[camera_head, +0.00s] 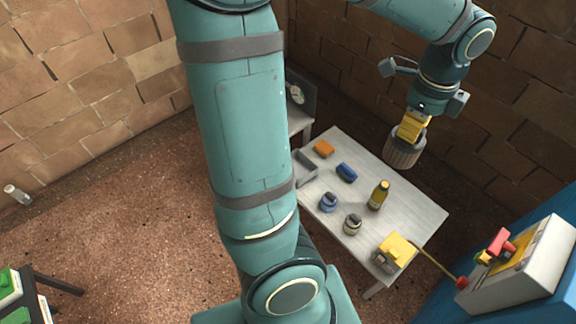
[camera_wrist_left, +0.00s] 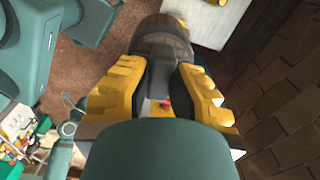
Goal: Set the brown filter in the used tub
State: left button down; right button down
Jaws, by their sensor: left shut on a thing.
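The brown filter (camera_head: 403,150) is a ribbed round cylinder held above the far right part of the table, apart from its top. My left gripper (camera_head: 413,127) is shut on its upper end with yellow fingers. In the left wrist view, the filter (camera_wrist_left: 163,32) extends beyond the fingertips, with a dark narrow part between the fingers of my left gripper (camera_wrist_left: 160,78). A grey open tub (camera_head: 306,167) sits at the table's left edge, partly hidden by my large teal arm; I cannot read any label on it. My right gripper is not in view.
The grey table (camera_head: 415,211) holds an orange block (camera_head: 324,149), a blue block (camera_head: 346,172), two small jars (camera_head: 329,202), a yellow-capped bottle (camera_head: 378,195) and a yellow box (camera_head: 396,250). A control box (camera_head: 520,262) stands at the right. Brick walls are behind.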

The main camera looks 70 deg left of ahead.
aim_at(297, 171)
jog(key=k+j+u, duration=0.1)
jog(key=j, duration=0.55)
jog(key=k+j, duration=0.15)
jog(key=j, duration=0.55)
jog(key=k+j+u, duration=0.15)
jog(key=j, duration=0.5)
jog(key=i, duration=0.05)
